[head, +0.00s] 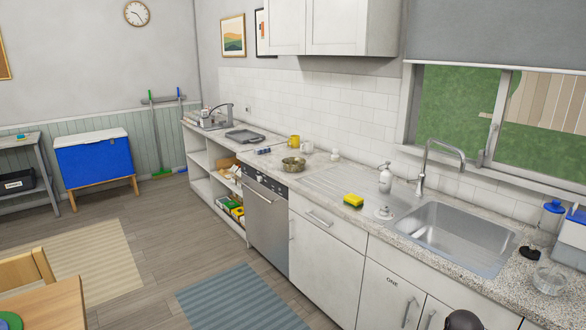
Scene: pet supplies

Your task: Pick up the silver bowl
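A small metallic bowl (293,164), silver with a brownish tint, stands upright on the speckled countertop (335,207) in the head view. It sits near the counter's front edge, above the dishwasher (266,222). It is small in the picture, and I cannot tell what is inside it. My gripper is not in view. A dark rounded part at the bottom edge may belong to my arm.
Near the bowl are a yellow mug (294,141), white cups (307,147) and a dark tray (245,136). A yellow sponge (353,200), soap dispenser (385,178) and sink (455,235) lie to the right. Floor with a blue rug (240,300) is open before the counter.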

